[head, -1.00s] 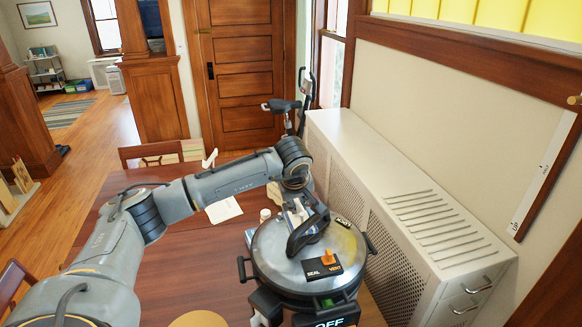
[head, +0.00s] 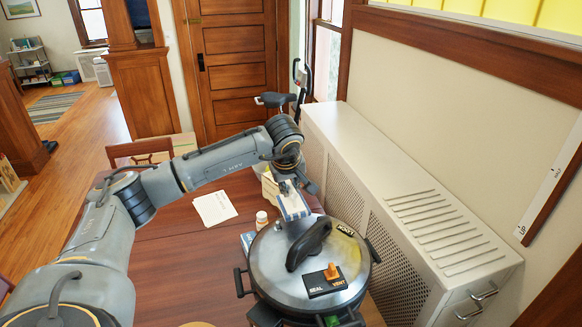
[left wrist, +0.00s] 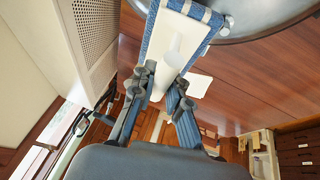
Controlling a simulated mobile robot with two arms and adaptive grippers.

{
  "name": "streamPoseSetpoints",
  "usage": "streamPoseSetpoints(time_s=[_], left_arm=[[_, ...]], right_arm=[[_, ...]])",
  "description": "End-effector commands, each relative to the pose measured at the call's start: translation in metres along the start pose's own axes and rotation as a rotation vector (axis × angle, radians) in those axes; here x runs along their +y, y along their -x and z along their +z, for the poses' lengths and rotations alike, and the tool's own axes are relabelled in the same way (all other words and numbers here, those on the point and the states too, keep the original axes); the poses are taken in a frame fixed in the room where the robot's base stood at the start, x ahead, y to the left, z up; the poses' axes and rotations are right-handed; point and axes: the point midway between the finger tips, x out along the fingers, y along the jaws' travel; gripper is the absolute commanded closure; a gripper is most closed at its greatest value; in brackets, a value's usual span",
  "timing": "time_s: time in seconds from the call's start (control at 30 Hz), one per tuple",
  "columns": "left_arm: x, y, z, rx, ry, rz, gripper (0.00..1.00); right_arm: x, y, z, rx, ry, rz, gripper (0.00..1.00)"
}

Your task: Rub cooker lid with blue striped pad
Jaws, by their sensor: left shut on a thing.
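The cooker (head: 353,312) stands on the wooden table with its round steel lid (head: 269,262) on top. The lid carries a black curved handle (head: 308,243) and an orange-knobbed vent panel. My left gripper (left wrist: 158,88) is shut on the white grip (left wrist: 178,50) of the blue striped pad (left wrist: 150,28). In the head view the pad (head: 292,204) is at the lid's far edge, behind the handle. In the left wrist view its outer end overlaps the lid's rim (left wrist: 255,30). I cannot tell if it touches the lid. My right gripper is in neither view.
A white slotted cabinet (head: 420,215) stands close on the right. A chair (head: 140,150) is at the table's far side. The table's left part is clear.

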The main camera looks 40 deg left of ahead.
Motion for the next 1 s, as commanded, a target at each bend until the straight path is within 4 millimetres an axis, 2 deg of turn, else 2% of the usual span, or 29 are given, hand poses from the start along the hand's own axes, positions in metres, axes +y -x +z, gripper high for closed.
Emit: streamPoseSetpoints(time_s=[0.1, 0.5, 1.0], left_arm=[[0.002, 0.014, -0.006, 0.002, 0.003, 0.002, 1.00], [0.003, 0.044, -0.018, 0.003, 0.010, -0.002, 1.00], [0.003, 0.044, -0.018, 0.003, 0.010, -0.002, 1.00]], right_arm=[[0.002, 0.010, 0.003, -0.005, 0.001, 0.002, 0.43], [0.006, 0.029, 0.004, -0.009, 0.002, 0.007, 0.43], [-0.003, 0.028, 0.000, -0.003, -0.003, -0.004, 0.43]])
